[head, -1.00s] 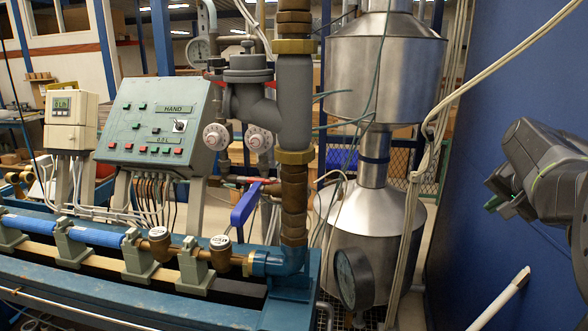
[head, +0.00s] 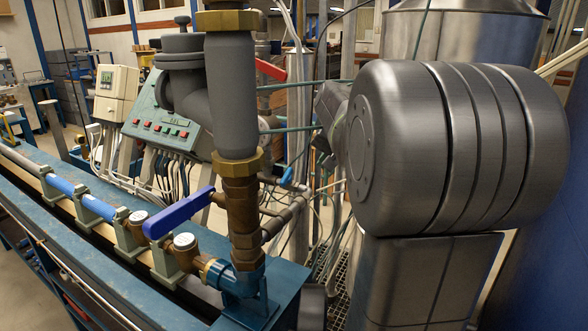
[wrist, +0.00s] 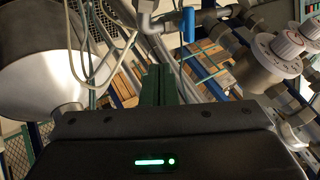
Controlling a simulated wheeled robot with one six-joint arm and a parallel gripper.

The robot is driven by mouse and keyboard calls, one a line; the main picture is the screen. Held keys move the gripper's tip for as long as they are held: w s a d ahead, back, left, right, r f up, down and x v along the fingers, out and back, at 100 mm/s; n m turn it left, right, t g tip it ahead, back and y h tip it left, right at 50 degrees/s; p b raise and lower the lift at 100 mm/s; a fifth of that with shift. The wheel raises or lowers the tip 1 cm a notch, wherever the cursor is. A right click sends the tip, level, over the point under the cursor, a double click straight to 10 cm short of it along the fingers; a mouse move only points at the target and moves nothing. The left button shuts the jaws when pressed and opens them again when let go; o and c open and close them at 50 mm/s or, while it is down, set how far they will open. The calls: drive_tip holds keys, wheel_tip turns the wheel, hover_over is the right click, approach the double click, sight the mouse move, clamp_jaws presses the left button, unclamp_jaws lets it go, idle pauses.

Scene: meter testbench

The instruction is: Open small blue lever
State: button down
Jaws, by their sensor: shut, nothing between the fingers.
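The small blue lever (head: 286,176) shows in the head view just right of the brass-coloured vertical pipe, among thin pipes. In the wrist view a small blue lever (wrist: 189,24) hangs from a pipe near the top, right of centre. My gripper (wrist: 160,82) is shut, with its dark green fingers together and empty. Its fingertips point below and left of the lever in the wrist picture and are apart from it. In the head view my gripper is mostly hidden behind my large grey arm joint.
A large blue lever (head: 180,213) is on the front pipe. A thick grey vertical pipe (head: 231,95) stands close to the left of my arm. Round dial valves (wrist: 288,43) are at right in the wrist view, and a metal tank (wrist: 45,62) is at left.

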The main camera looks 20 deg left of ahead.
sight(287, 177)
drive_tip(key=p+x, duration=0.1)
drive_tip(key=x, duration=0.8)
drive_tip(key=shift+w+a+f, duration=0.15)
drive_tip(key=shift+a, duration=0.15)
drive_tip(key=shift+w+a+p, duration=0.15)
drive_tip(key=shift+a+p, duration=0.3)
drive_tip(key=shift+a, duration=0.5)
drive_tip(key=shift+w+a+p, duration=0.15)
drive_tip(key=shift+a+p, duration=0.25)
drive_tip(key=shift+a, duration=0.6)
